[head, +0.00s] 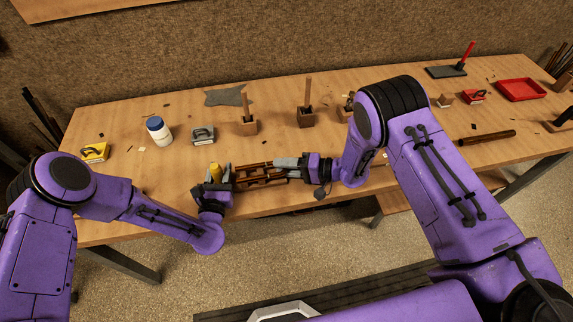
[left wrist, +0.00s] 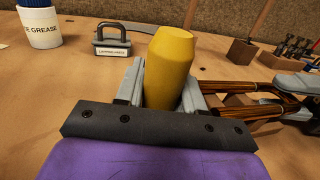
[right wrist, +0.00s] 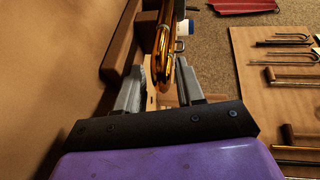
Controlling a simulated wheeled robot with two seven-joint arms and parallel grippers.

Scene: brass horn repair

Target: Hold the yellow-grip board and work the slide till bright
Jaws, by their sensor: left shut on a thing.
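The yellow grip (head: 215,172) stands at the left end of the wooden board (head: 262,182) near the table's front edge. My left gripper (head: 223,176) is shut on this grip, which also shows upright between the fingers in the left wrist view (left wrist: 170,65). Brass slide tubes (right wrist: 165,50) lie along the board. My right gripper (head: 288,163) is at the board's right end. In the right wrist view its fingers (right wrist: 162,85) stand apart, with the rounded slide end between them. Whether either finger touches the slide is unclear.
A grease tub (head: 158,130) with a blue lid and a lapping paste block (head: 203,135) stand behind my left gripper. Wooden blocks (head: 306,118) with upright rods stand behind the board. A yellow box (head: 95,152) is at left, and a red tray (head: 520,90) at far right.

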